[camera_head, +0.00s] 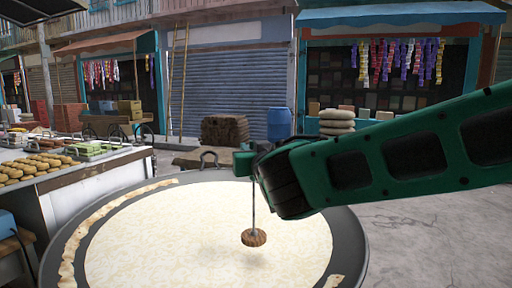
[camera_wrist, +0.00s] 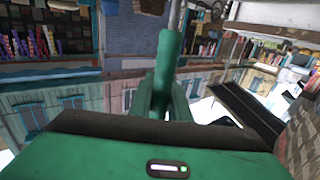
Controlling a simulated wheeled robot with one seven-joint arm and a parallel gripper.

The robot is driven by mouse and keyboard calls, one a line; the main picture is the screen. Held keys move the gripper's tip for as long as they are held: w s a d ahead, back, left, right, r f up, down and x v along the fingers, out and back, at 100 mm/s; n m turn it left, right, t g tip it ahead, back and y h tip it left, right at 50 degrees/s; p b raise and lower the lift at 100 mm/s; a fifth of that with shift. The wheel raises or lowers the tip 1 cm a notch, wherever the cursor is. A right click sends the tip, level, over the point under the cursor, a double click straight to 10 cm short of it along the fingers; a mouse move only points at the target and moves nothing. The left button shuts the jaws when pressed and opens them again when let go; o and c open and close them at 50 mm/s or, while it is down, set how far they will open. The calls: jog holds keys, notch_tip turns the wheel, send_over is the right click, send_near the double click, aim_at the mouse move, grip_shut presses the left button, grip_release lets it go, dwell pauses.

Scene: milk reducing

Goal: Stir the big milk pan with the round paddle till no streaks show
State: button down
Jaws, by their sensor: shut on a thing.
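The big milk pan (camera_head: 352,238) fills the lower middle of the head view, a wide dark pan with two handles hard to make out fully. Its cream-coloured milk (camera_head: 180,235) shows faint mottled streaks across the surface. My gripper (camera_head: 256,160) is above the pan's far side, shut on the round paddle. The paddle's thin rod hangs nearly upright, ending in a round brown wooden disc (camera_head: 254,238). The whole disc shows over the milk; I cannot tell surely whether it touches the surface. The wrist view shows green gripper parts (camera_wrist: 165,85), and no milk.
Pale skin strips (camera_head: 82,235) lie along the pan's inner left and lower right edges. A counter with trays of sweets (camera_head: 38,168) stands close at left. A blue barrel (camera_head: 279,124) and stacked sacks (camera_head: 337,122) stand behind. Paved ground (camera_head: 430,235) is clear at right.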

notch_tip(320, 180, down, 7)
dwell(0.7)
jog(key=shift+r, duration=0.1)
